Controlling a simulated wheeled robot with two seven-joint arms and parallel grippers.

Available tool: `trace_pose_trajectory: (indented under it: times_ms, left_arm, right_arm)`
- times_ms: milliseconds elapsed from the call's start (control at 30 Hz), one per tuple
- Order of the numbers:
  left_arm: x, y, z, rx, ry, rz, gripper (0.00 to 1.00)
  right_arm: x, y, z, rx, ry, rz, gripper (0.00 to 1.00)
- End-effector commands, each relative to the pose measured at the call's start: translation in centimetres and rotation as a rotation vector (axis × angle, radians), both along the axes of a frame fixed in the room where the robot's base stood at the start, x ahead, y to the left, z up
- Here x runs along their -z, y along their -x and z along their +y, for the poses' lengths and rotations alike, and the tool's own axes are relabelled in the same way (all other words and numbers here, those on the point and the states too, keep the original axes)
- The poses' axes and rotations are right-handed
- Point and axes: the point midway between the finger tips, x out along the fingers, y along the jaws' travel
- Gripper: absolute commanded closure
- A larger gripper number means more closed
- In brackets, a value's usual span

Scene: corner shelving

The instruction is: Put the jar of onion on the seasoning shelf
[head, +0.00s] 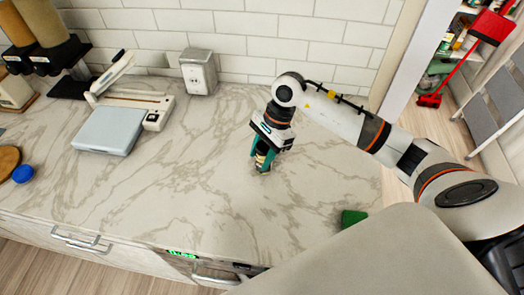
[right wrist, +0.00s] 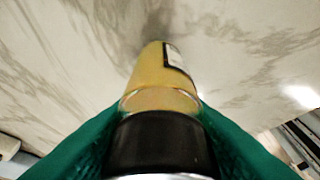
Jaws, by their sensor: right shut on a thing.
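The jar of onion (right wrist: 155,85) has a black lid and a yellowish body with part of a label at its right side in the right wrist view. My right gripper (right wrist: 158,145) is shut on it, with a green finger on each side of the black lid. In the head view the right gripper (head: 262,154) points down at the countertop, and the small jar (head: 263,161) shows between its green fingers. I cannot tell whether the jar's base touches the counter. The seasoning shelf cannot be made out for certain. My left gripper is out of view.
The marble countertop (head: 200,190) is mostly clear around the jar. A green block (head: 353,217) is near the right front. Shelves with goods (head: 447,45) stand beyond the doorway.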

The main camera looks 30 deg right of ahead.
Motion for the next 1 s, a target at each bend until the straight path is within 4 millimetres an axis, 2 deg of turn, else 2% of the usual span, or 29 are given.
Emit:
trace_pose_trajectory:
  times_ms: [267, 400, 433, 567, 833, 933, 1000]
  left_arm:
    - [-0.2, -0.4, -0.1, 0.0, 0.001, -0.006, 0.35]
    - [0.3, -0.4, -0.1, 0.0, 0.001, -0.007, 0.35]
    - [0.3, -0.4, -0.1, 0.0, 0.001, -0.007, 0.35]
    - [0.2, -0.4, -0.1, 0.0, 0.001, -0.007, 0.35]
    - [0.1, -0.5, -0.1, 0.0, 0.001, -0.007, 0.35]
    - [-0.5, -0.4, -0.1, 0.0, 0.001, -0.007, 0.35]
    - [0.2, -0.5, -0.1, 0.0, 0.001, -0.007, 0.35]
  right_arm:
    - [0.6, 0.0, 0.0, 0.0, 0.001, -0.002, 0.85]
    - [1.0, 0.0, 0.0, 0.0, 0.001, -0.002, 0.85]
    - [0.9, 0.0, 0.0, 0.0, 0.001, -0.002, 0.58]
    - [0.8, 0.0, 0.0, -0.001, 0.001, -0.001, 0.38]
    - [0.7, 0.0, 0.0, -0.001, 0.001, -0.001, 0.38]
    - [0.2, 0.0, 0.0, 0.0, 0.0, -0.001, 0.38]
    - [-0.2, -0.2, -0.4, 0.001, 0.001, -0.005, 0.38]
